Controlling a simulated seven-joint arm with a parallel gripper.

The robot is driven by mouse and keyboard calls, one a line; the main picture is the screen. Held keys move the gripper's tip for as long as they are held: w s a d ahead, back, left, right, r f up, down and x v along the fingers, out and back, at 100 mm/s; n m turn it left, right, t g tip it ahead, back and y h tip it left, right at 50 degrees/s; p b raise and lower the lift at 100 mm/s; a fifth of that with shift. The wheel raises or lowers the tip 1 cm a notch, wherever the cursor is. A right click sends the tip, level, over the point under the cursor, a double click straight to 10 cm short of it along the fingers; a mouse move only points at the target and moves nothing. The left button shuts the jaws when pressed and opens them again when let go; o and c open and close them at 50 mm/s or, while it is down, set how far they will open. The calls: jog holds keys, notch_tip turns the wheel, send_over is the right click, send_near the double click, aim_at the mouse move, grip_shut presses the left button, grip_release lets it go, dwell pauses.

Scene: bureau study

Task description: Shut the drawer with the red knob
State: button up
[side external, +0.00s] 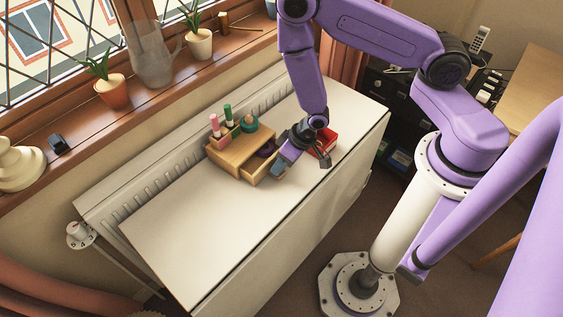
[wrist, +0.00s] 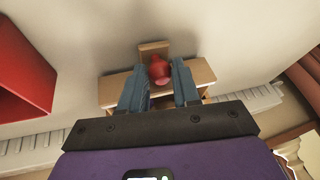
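A small wooden drawer unit (side external: 226,158) stands on the white tabletop, and its right-hand drawer (side external: 262,172) sticks out, open. A dark purple item (side external: 266,149) shows at that drawer. The red knob (wrist: 158,70) appears in the wrist view, in line with the gap between my fingers, with pale wood (wrist: 153,47) beyond it. My gripper (side external: 302,164) is open at the front of the drawer; its fingers also show spread in the wrist view (wrist: 157,92). I cannot tell whether either finger touches the knob. The knob is hidden in the side view.
A red box (side external: 324,141) stands right beside my gripper; it also shows in the wrist view (wrist: 22,75). Pink and green bottles (side external: 214,124) and a teal item (side external: 249,125) stand on the unit. The tabletop's front left (side external: 210,235) is clear. A radiator (side external: 150,170) runs behind.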

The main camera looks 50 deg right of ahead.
aim_at(261, 164)
grip_shut()
jog(key=shift+w+a, duration=0.15)
jog(key=shift+w, duration=2.35)
jog(key=o, duration=0.6)
grip_release()
jog(key=shift+c, duration=0.2)
jog(key=v, duration=1.7)
jog(key=shift+r, duration=0.2)
jog(key=shift+s, duration=0.1)
